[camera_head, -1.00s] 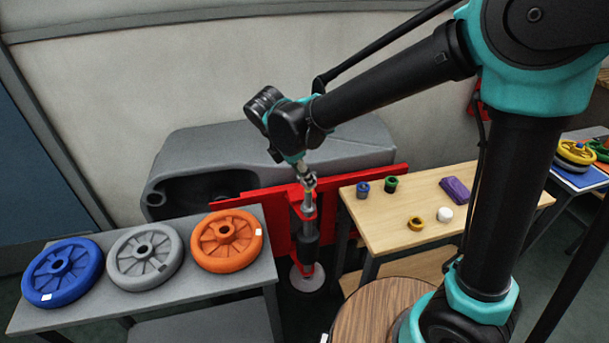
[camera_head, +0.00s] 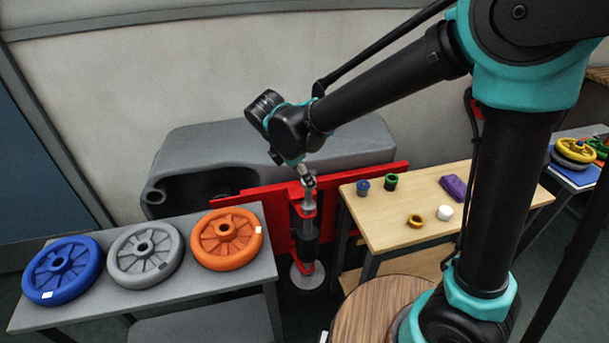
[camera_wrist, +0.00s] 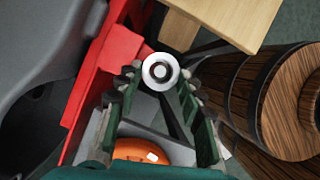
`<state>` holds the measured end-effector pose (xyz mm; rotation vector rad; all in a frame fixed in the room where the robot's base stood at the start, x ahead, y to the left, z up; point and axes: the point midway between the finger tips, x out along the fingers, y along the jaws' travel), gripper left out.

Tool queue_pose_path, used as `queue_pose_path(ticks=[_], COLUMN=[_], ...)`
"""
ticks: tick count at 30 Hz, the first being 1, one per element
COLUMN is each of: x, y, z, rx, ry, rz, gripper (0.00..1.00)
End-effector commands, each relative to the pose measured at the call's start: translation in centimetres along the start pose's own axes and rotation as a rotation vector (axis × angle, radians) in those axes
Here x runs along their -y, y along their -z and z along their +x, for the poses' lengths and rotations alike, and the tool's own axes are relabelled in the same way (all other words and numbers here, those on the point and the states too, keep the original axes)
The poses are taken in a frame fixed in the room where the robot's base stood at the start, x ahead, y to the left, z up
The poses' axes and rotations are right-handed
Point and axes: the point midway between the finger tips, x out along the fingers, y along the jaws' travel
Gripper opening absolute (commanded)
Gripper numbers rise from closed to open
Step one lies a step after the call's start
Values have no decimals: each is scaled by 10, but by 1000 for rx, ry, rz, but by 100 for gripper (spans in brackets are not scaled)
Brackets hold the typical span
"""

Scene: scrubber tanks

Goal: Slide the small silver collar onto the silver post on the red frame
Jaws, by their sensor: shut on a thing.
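The red frame (camera_head: 252,205) stands in the middle of the head view, with the silver post (camera_head: 309,203) upright on its front bracket. My gripper (camera_head: 307,180) is directly above the post, pointing down. In the wrist view the small silver collar (camera_wrist: 160,60) sits between my fingertips (camera_wrist: 160,76), and the gripper is shut on it. A round grey end shows in the collar's middle, so the collar appears lined up with the post. I cannot tell how far it is around the post. The collar is too small to make out clearly in the head view.
A light wooden table (camera_head: 395,232) to the right holds several small rings and a purple block (camera_head: 454,188). A grey bench (camera_head: 190,282) to the left holds blue, grey and orange wheels. A wooden barrel (camera_wrist: 290,105) stands close by on the right.

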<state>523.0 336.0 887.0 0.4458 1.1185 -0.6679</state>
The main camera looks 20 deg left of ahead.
Motion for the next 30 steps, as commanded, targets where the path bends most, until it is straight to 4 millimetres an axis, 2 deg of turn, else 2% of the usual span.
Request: queue_pose_path(ticks=[13,30], x=[0,0], y=[1,7], z=[2,17], rx=[0,0], ry=[0,0], rz=[0,0], gripper=[6,6])
